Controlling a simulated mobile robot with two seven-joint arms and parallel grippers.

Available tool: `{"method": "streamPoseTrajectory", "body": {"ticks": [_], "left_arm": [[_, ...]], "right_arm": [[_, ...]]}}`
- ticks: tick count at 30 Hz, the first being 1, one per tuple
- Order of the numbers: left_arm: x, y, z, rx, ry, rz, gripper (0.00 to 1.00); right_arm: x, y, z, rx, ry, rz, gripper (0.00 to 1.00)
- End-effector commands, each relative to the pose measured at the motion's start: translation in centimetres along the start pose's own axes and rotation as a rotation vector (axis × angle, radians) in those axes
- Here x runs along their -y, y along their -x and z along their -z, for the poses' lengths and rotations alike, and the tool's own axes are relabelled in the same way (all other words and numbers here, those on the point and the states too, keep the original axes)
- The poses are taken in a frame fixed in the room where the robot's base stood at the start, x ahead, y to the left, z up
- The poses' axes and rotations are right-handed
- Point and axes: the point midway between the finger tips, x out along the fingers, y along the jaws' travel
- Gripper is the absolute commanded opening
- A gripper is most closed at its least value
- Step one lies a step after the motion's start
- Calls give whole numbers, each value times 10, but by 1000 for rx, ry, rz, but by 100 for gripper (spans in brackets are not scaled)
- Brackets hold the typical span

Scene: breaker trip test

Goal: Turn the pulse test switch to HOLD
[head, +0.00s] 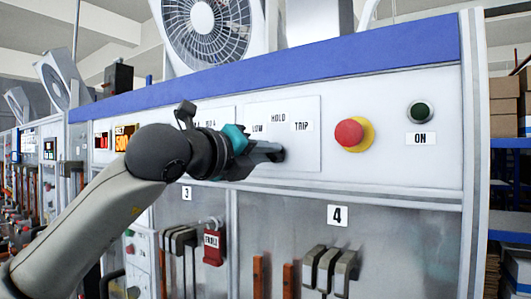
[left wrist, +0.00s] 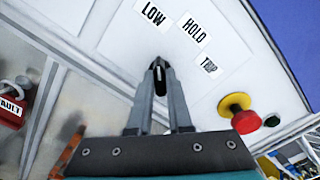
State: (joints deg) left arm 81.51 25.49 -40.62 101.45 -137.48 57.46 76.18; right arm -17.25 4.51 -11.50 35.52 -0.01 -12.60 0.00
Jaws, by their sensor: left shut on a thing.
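The pulse test switch is a small dark knob (left wrist: 159,80) on a white plate (head: 308,160) marked LOW (head: 258,128), HOLD (head: 278,118) and TRIP (head: 301,126). My left gripper (head: 276,152) reaches in from the left and is shut on the knob, below the labels. In the left wrist view, the two fingers of my left gripper (left wrist: 159,72) close on the knob from both sides. The fingers hide most of the knob, so I cannot tell which label it points to. My right gripper is not in view.
A red emergency button (head: 349,132) on a yellow base sticks out right of the switch plate. A green ON button (head: 420,112) is farther right. Lower down are a red FAULT tag (head: 213,246) and several levers (head: 330,270). A fan (head: 208,30) stands above the blue strip.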

Motion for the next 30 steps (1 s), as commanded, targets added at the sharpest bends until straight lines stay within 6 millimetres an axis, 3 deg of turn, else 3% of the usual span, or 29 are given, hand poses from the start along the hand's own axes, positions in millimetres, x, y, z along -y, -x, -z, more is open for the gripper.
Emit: {"method": "streamPoseTrajectory", "body": {"ticks": [17, 30], "left_arm": [[-1, 0, 1, 0, -31, -1, 0], [-1, 0, 2, 2, -329, 0, 0]], "right_arm": [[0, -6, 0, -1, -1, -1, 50], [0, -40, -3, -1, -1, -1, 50]]}}
